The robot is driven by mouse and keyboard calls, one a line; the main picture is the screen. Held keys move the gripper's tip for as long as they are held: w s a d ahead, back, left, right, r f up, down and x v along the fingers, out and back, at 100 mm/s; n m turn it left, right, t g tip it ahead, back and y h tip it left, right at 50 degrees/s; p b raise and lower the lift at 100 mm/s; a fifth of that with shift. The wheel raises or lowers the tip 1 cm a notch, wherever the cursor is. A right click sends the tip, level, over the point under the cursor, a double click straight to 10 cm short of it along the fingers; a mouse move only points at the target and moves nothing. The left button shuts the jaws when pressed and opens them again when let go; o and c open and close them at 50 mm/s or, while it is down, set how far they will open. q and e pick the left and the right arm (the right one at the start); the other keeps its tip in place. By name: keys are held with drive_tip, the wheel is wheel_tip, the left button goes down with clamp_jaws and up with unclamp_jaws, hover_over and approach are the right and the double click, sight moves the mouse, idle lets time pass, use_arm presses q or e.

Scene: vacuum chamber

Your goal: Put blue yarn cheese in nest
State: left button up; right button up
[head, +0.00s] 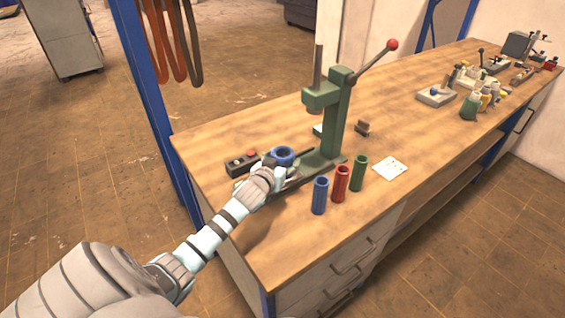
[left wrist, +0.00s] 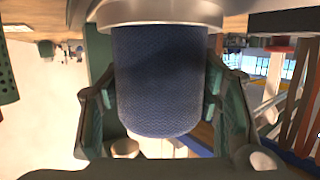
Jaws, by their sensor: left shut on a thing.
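The blue yarn cheese (left wrist: 160,80) is a woven-textured blue cylinder between the two fingers of my left gripper (left wrist: 160,110). In the head view, its blue ring-shaped top (head: 284,155) shows just beyond my left gripper (head: 268,174), beside the green press. My left gripper is shut on it. In the left wrist view, one end of the cheese meets a pale metal round rim (left wrist: 160,14), possibly the nest. I cannot tell whether the cheese is inside the rim or only against it. In the head view the gripper hides this place. My right gripper is not in view.
The green press (head: 338,120) with its red-knobbed lever stands close to my left gripper. Blue (head: 320,196), red (head: 340,184) and green (head: 359,173) tubes stand in front. A small dark box (head: 241,164) is to the left.

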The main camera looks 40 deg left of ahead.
use_arm(q)
drive_tip(key=o, duration=1.3)
drive_tip(key=shift+r, duration=0.1)
drive_tip(key=shift+s, duration=0.25)
drive_tip(key=p+v, duration=0.2)
drive_tip(key=v, duration=0.9)
drive_tip(key=shift+s+d+r, duration=0.2)
